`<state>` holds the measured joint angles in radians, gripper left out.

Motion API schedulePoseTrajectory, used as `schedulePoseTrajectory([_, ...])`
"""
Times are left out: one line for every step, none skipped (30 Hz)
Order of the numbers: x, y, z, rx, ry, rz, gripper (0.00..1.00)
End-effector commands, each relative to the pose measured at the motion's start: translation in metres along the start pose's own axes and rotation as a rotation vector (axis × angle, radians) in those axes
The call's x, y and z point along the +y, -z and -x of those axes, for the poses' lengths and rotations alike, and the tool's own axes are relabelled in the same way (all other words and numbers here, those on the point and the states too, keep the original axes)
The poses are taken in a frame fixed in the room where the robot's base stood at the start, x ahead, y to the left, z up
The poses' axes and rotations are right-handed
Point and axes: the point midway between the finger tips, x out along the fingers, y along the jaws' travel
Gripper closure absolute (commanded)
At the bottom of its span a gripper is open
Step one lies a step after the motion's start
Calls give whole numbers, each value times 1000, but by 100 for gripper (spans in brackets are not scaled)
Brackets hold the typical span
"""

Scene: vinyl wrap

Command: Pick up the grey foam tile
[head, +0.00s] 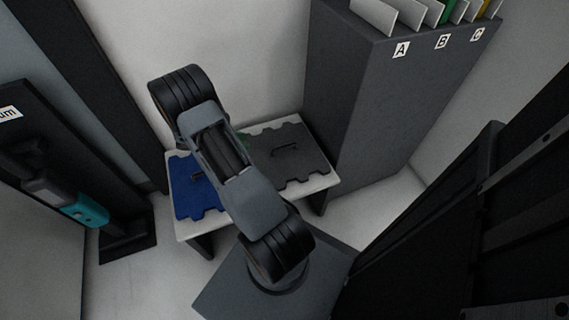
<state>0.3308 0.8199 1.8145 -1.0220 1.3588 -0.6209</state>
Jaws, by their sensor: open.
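The grey foam tile (302,172) lies flat on the right part of a low white bench (326,184) in the head view. It has notched, puzzle-like edges and a dark handle (286,147) on top. My arm crosses in front of the bench and covers the tile's left side. My gripper is not in view, so where it is relative to the tile cannot be seen.
A blue foam tile (183,190) lies on the bench's left part. A tall grey cabinet (366,110) labelled A, B, C adjoins the right. A dark stand with a teal device (88,210) is left.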

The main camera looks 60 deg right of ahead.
Motion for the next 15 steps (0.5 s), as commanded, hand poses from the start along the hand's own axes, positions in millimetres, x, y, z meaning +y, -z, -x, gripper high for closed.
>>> schedulePoseTrajectory([4, 15, -12, -22, 4, 25, 55])
schedulePoseTrajectory([6, 18, -17, -32, 5, 37, 55])
schedulePoseTrajectory([8, 21, -22, -43, 6, 49, 55])
schedulePoseTrajectory([9, 23, -27, -50, 7, 56, 55])
schedulePoseTrajectory([10, 24, -32, -54, 8, 62, 55])
schedulePoseTrajectory([10, 26, -39, -59, 9, 67, 55])
schedulePoseTrajectory([11, 26, -45, -62, 10, 69, 55])
schedulePoseTrajectory([11, 26, -51, -63, 11, 70, 55])
schedulePoseTrajectory([10, 26, -58, -63, 10, 72, 55])
schedulePoseTrajectory([10, 25, -64, -63, 11, 72, 55])
schedulePoseTrajectory([10, 25, -70, -63, 11, 72, 55])
schedulePoseTrajectory([11, 24, -76, -63, 10, 71, 55])
schedulePoseTrajectory([10, 24, -82, -63, 11, 71, 55])
schedulePoseTrajectory([10, 23, -86, -62, 10, 72, 55])
schedulePoseTrajectory([10, 23, -92, -62, 10, 71, 55])
